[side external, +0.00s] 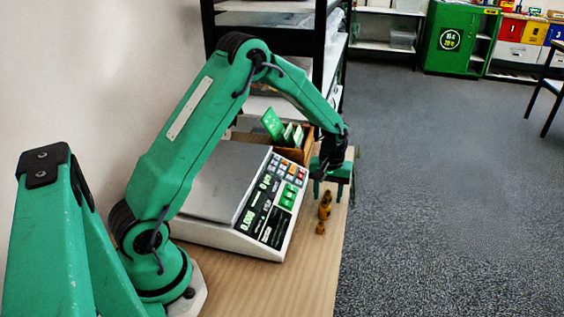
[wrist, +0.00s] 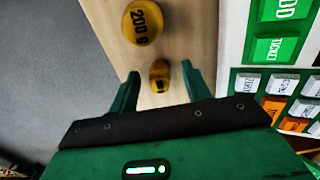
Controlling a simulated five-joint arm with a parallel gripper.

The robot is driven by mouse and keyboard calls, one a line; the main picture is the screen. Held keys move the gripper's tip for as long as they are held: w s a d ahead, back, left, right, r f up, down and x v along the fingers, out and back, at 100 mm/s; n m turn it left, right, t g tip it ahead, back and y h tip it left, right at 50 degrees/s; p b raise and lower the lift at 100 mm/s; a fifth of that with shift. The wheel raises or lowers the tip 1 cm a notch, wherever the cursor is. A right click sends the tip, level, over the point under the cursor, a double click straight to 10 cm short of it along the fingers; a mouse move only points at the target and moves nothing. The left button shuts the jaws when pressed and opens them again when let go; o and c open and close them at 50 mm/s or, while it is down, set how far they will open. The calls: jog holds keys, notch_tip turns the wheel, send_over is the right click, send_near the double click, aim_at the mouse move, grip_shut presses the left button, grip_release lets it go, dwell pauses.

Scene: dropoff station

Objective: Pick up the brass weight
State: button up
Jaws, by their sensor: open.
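My gripper (side external: 328,197) points down over the table edge strip beside the scale. In the wrist view, its two fingers (wrist: 160,72) are spread apart. A small brass weight (wrist: 160,78) shows in the gap between the fingertips, with clear space on both sides. A larger round brass weight marked 200 g (wrist: 143,23) lies beyond the fingertips, at the top. In the side view, a brass piece (side external: 325,207) shows at the fingers and another (side external: 320,228) is just nearer the camera. I cannot tell which is which there.
A counting scale (side external: 225,185) with a keypad stands left of my gripper; its keys show at the right in the wrist view (wrist: 283,83). A wooden box with green cards (side external: 293,140) stands behind. The table's right edge is close, with open floor (side external: 440,200) beyond.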

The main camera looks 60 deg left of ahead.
aim_at(329, 192)
dwell(0.3)
grip_shut()
jog(key=shift+r, duration=0.15)
jog(key=shift+r, duration=0.5)
jog(key=r, duration=0.3)
jog(key=shift+d+r, duration=0.1)
jog(key=shift+d, duration=0.1)
jog(key=s+d+r, duration=0.4)
jog(key=d+r, duration=0.2)
jog(key=d, duration=0.4)
jog(key=shift+s+d+r, duration=0.2)
jog(key=shift+d+r, duration=0.05)
